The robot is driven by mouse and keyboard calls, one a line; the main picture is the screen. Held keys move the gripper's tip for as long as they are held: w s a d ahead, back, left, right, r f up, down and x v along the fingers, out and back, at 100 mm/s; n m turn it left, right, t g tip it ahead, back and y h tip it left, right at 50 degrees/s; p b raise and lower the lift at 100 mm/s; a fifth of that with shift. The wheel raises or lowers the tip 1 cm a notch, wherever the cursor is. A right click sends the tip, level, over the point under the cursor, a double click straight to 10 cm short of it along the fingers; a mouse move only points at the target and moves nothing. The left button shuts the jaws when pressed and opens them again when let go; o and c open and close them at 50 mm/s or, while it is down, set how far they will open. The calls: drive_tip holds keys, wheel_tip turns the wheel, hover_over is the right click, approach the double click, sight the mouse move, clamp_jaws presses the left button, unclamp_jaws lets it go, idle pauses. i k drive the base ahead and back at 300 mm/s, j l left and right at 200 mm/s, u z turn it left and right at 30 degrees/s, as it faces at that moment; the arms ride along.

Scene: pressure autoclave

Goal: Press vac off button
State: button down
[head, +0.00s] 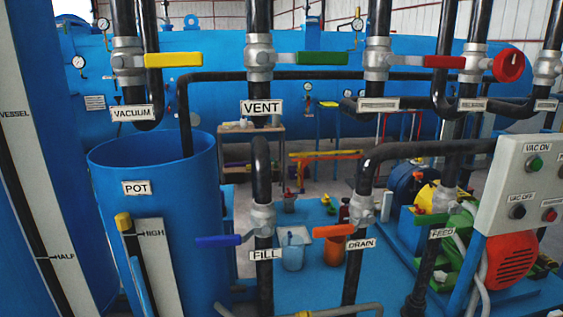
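The grey control panel (497,190) is at the right edge of the head view, cut off by the frame. A green button (535,163) sits under the label VAC ON near its top. Lower down, a black button (517,211) sits under a small label that seems to read VAC OFF, though its first letters are blurred. A red button (549,215) is to its right, under a label too small to read. My gripper is not in view, and nothing covers these buttons.
Vertical pipes with yellow, green and red valve handles stand left of the panel. A blue pot (155,240) is at left. An orange motor (510,260) and hoses lie below the panel. A FEED valve with a green handle (432,219) stands close to the panel's left.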

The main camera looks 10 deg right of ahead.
sight(519, 213)
drive_tip(key=z, duration=1.55)
